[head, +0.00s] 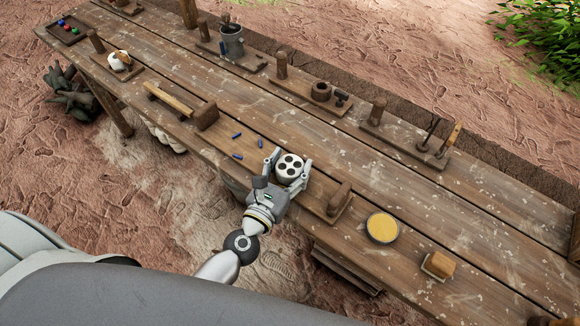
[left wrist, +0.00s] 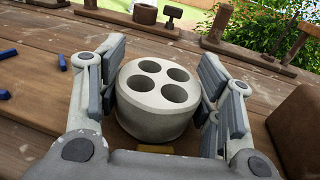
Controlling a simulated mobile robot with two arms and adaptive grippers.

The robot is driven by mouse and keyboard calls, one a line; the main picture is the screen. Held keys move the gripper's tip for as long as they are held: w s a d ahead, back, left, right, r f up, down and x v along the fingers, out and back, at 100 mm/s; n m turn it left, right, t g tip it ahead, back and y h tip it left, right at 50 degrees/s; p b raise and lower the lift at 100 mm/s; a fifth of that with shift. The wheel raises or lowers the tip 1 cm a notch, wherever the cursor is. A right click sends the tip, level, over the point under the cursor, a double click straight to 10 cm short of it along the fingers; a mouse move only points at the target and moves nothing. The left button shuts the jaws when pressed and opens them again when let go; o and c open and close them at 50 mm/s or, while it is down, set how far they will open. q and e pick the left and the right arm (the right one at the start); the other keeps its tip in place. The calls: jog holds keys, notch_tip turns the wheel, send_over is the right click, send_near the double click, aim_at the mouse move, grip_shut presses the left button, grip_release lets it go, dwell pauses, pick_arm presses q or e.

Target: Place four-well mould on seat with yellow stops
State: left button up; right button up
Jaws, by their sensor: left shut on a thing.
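The four-well mould (head: 289,166) is a pale round block with four dark holes in its top. In the left wrist view the mould (left wrist: 157,115) stands upright between the grey fingers. My left gripper (head: 287,173) is shut on its sides, over the front edge of the table. A small yellow piece (left wrist: 155,149) shows just below the mould, on the near side; it looks like a stop of the seat. The seat is mostly hidden by the mould and gripper. I cannot tell whether the mould touches it. My right gripper is not in view.
Several blue pegs (head: 238,156) lie left of the mould. A wooden board with a brown post (head: 340,198) stands close on the right. Further right are a bowl of yellow stuff (head: 382,228) and a brown block (head: 439,264). Boards with posts (head: 281,65) line the back.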

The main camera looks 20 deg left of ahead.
pick_arm(q)
jog(key=o, duration=0.7)
jog(key=shift+f, duration=0.15)
jog(key=o, duration=0.5)
jog(key=shift+r, duration=0.3)
jog(key=shift+s+a+r+b, duration=0.1)
jog(key=shift+s+a+b, duration=0.45)
jog(key=shift+s, duration=1.45)
jog(key=shift+s+r+b, duration=0.1)
jog(key=shift+s+b, duration=0.9)
jog(key=shift+s, duration=1)
jog(key=shift+s+a+b, duration=0.3)
jog(key=shift+s+b, duration=0.45)
jog(key=shift+s, duration=1.25)
